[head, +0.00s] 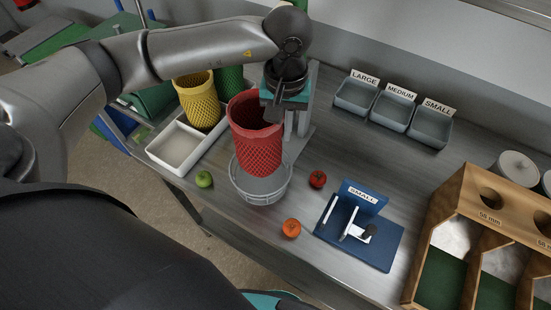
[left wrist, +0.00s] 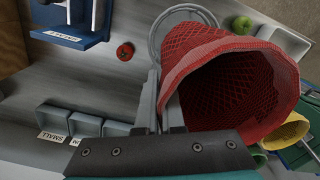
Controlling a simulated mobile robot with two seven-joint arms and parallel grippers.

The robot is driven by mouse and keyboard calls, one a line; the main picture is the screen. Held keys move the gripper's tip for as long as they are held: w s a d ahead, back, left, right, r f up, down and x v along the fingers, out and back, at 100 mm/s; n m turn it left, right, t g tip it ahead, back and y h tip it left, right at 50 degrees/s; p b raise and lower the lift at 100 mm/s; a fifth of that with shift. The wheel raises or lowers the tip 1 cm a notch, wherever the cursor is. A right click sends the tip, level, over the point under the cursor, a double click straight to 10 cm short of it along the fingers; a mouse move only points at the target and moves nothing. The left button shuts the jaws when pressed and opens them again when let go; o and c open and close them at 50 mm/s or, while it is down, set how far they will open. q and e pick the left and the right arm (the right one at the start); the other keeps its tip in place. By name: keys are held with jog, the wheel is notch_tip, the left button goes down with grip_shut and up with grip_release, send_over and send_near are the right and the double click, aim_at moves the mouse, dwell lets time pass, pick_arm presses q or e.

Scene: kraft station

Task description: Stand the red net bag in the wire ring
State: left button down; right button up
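The red net bag (head: 256,140) is upright with its open mouth facing up. My left gripper (head: 274,112) is at the back right of its rim, shut on the bag's wall. In the left wrist view the fingers (left wrist: 166,100) pinch the edge of the bag (left wrist: 215,85), whose hollow inside shows. The wire ring (head: 237,178) stands on the bench under the bag. Its far part is hidden by the bag; part of the ring also shows in the left wrist view (left wrist: 155,40). I cannot tell whether the bag's bottom is inside it. My right gripper is out of view.
A yellow net bag (head: 198,100) and a green one (head: 230,82) stand behind at left, near a white tray (head: 172,150). A green apple (head: 204,179), a red tomato (head: 318,179) and an orange fruit (head: 291,228) lie around the ring. A blue stand (head: 375,246) is at right.

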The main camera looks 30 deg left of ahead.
aim_at(282, 153)
pick_arm(q)
notch_tip(282, 153, down, 5)
jog(key=shift+a+r, duration=0.1)
notch_tip(282, 153, down, 4)
jog(key=shift+r+p, duration=0.25)
jog(key=shift+p, duration=0.25)
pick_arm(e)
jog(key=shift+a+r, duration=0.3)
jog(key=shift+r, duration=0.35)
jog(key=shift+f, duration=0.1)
pick_arm(q)
jog(key=shift+f+b, duration=0.4)
jog(key=shift+b, duration=0.15)
jog(key=c, duration=1)
grip_release()
jog(key=shift+r, duration=0.1)
jog(key=shift+c, duration=0.2)
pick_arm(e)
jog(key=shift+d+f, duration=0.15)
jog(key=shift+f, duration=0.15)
pick_arm(q)
jog(key=shift+r, duration=0.1)
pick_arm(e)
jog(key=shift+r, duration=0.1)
